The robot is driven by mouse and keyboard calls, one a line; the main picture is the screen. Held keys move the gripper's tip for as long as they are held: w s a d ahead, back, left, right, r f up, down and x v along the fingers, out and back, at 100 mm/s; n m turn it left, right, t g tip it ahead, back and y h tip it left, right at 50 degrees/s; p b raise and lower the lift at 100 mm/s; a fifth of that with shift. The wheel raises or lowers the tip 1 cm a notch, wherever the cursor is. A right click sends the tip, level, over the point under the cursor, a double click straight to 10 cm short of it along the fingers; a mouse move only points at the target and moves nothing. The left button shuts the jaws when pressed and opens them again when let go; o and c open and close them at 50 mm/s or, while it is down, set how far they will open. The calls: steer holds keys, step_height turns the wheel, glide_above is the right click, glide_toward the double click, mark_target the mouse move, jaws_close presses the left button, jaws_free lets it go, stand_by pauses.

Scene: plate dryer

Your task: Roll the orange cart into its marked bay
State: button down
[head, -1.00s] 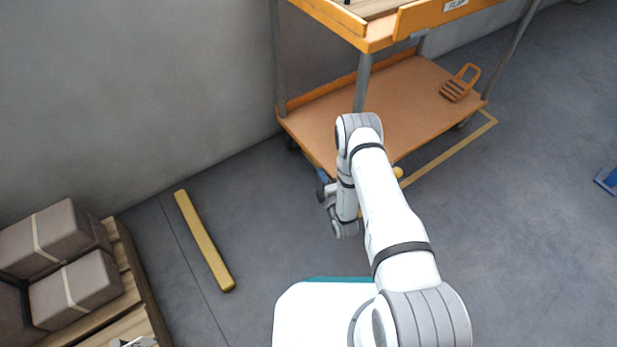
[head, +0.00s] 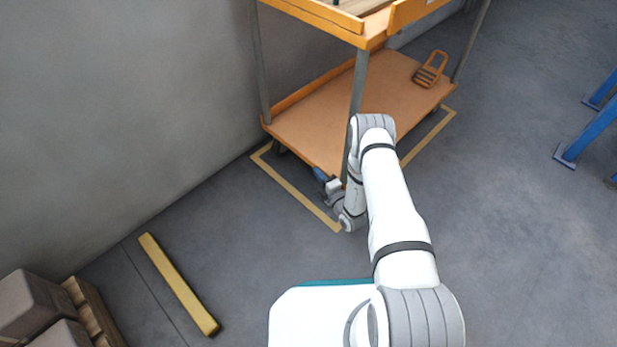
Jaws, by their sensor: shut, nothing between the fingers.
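The orange cart (head: 330,118) stands by the wall, with a flat lower shelf, grey posts and an upper tray cut off by the frame's top. Its marked bay (head: 290,186) is a yellow floor outline. The cart appears within the outline, with a strip of bare floor between its near left end and the line. My gripper (head: 329,184) is shut and low at the cart's near corner, beside a small blue part (head: 319,174). I cannot tell whether it touches the cart. My arm hides the corner of the shelf and part of the right-hand line.
An orange-handled padlock-shaped object (head: 430,72) lies on the lower shelf. A yellow floor bar (head: 178,284) lies at left. Boxes (head: 32,305) on a wooden pallet (head: 95,315) fill the lower left corner. Blue legs (head: 590,135) stand at right. The floor between is clear.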

steer(key=s+d+p, duration=0.2)
steer(key=s+p, duration=0.2)
steer(key=s, duration=0.7)
steer(key=shift+s, duration=0.25)
steer(key=shift+s, duration=0.1)
